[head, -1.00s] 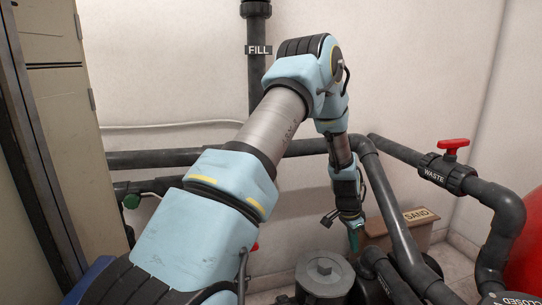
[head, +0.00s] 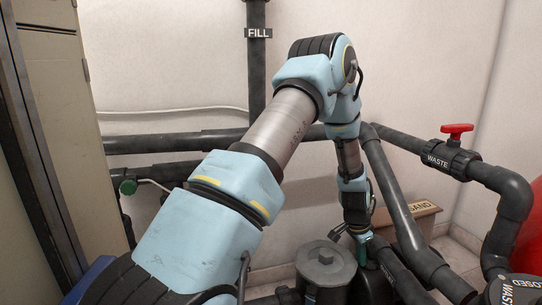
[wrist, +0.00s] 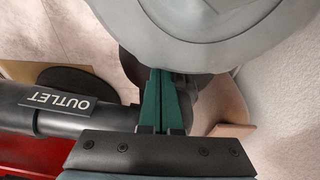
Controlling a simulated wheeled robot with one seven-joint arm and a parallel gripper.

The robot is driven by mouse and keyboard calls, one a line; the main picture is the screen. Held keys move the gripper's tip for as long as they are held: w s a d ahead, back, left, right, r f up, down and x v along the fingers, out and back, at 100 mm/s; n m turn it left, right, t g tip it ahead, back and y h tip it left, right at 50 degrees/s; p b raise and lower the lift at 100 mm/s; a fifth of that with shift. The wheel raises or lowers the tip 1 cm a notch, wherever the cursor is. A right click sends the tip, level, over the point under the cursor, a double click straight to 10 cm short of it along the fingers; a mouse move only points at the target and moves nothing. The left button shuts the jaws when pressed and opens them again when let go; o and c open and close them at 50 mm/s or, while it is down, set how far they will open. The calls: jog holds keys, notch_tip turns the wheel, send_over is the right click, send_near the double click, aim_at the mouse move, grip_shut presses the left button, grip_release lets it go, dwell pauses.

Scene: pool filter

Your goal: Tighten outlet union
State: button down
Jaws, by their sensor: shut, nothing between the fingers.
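The outlet pipe is dark and carries an upside-down OUTLET label (wrist: 57,103) at left in the wrist view. It runs right toward my gripper. My gripper (wrist: 160,76) is shut and empty, its teal fingers together. Behind the fingertips is a dark rounded fitting (wrist: 132,66), mostly hidden; I cannot tell whether it is the outlet union or whether the fingers touch it. In the head view my gripper (head: 362,250) points down among the dark pipes, just right of a grey round lid (head: 326,263).
A large pale grey disc (wrist: 215,35) fills the top of the wrist view, close to the fingers. Dark pipes, including the WASTE line with a red-handled valve (head: 457,130), surround the arm at right. A cardboard SAND box (head: 420,215) stands behind. Bare wall lies behind.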

jog(key=shift+w+d+f, duration=0.15)
jog(key=shift+w+d, duration=0.1)
dwell(0.8)
jog(key=shift+w+a+p, duration=0.25)
jog(key=shift+w+p, duration=0.1)
jog(key=shift+w+a, duration=0.2)
jog(key=shift+w, duration=0.25)
jog(key=shift+w+a+p, duration=0.1)
jog(key=shift+w+p, duration=0.1)
jog(key=shift+p, duration=0.15)
jog(key=shift+w, duration=0.1)
jog(key=shift+w+p, duration=0.35)
jog(key=shift+w, duration=0.6)
jog(key=shift+a, duration=0.1)
